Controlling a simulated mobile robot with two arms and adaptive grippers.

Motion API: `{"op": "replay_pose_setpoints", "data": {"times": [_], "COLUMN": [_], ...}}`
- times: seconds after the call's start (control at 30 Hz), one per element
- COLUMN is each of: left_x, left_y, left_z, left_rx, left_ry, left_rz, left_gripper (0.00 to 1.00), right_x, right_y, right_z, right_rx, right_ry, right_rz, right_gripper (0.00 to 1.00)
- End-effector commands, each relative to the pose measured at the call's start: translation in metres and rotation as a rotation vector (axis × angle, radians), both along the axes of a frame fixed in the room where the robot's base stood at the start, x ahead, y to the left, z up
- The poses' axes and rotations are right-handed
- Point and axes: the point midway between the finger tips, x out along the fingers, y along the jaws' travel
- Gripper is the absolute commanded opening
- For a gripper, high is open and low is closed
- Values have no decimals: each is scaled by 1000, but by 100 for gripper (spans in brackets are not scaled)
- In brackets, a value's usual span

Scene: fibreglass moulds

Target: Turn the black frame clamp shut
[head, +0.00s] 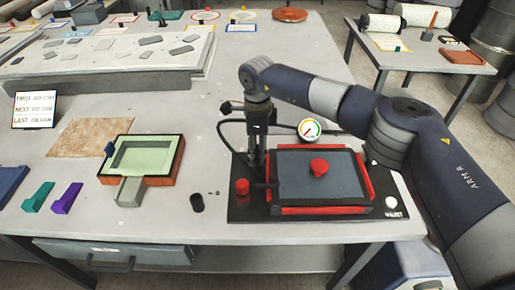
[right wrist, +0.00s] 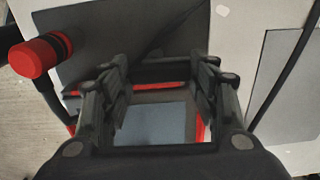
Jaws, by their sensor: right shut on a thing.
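The black frame clamp (head: 265,186) is a small dark bar at the left edge of the red frame (head: 320,210), which surrounds a blue-grey panel (head: 335,178). My right gripper (head: 257,163) points down at this left edge and is shut on the clamp. Its fingers cover much of the clamp, so its exact angle is hard to tell. In the right wrist view the fingers (right wrist: 160,105) stand some way apart, with the red frame edge and the panel (right wrist: 160,125) showing between them. My left gripper is not in view.
A red button (head: 242,187) and a black base plate (head: 240,213) lie close by. A dial gauge (head: 310,129) stands behind. A green tray (head: 143,157) is at left. The table front between is mostly free.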

Motion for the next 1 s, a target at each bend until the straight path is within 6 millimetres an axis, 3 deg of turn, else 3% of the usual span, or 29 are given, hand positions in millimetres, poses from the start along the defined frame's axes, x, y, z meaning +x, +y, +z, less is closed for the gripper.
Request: {"op": "replay_pose_setpoints", "data": {"times": [0.37, 1.0], "left_x": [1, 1], "left_y": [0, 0], "left_z": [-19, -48], "left_rx": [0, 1], "left_ry": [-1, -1], "left_rz": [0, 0], "left_gripper": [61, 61], "right_x": [0, -2], "right_y": [-2, -5], "right_z": [-3, -2], "right_rx": [0, 1], "right_ry": [-1, 0], "right_rz": [-234, -841], "right_gripper": [31, 31]}}
